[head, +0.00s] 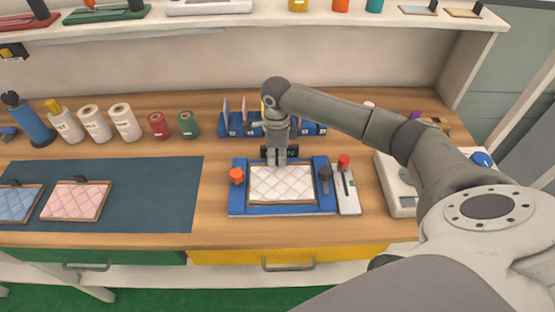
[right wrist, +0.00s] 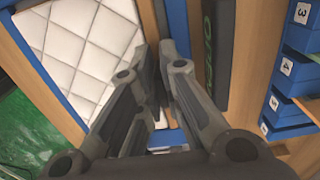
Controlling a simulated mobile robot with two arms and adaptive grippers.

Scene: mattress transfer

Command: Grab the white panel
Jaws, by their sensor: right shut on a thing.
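The white panel (head: 282,187), a quilted white pad with a wooden edge, lies flat in a blue fixture (head: 280,210) on the workbench. It also shows at the upper left of the right wrist view (right wrist: 80,45). In the right wrist view the fingers (right wrist: 156,65) stand close together beside the panel's edge, shut on the panel there. The exact grip spot is hidden by the fingers. My left gripper is not in view.
An orange knob (head: 236,176) and a dark clamp (head: 325,178) flank the panel. A red-knobbed lever (head: 345,170) stands at right. A blue numbered rack (head: 237,125) is behind. Pink (head: 75,200) and blue (head: 17,203) panels lie on a dark mat (head: 150,195). A shelf (head: 340,22) hangs above.

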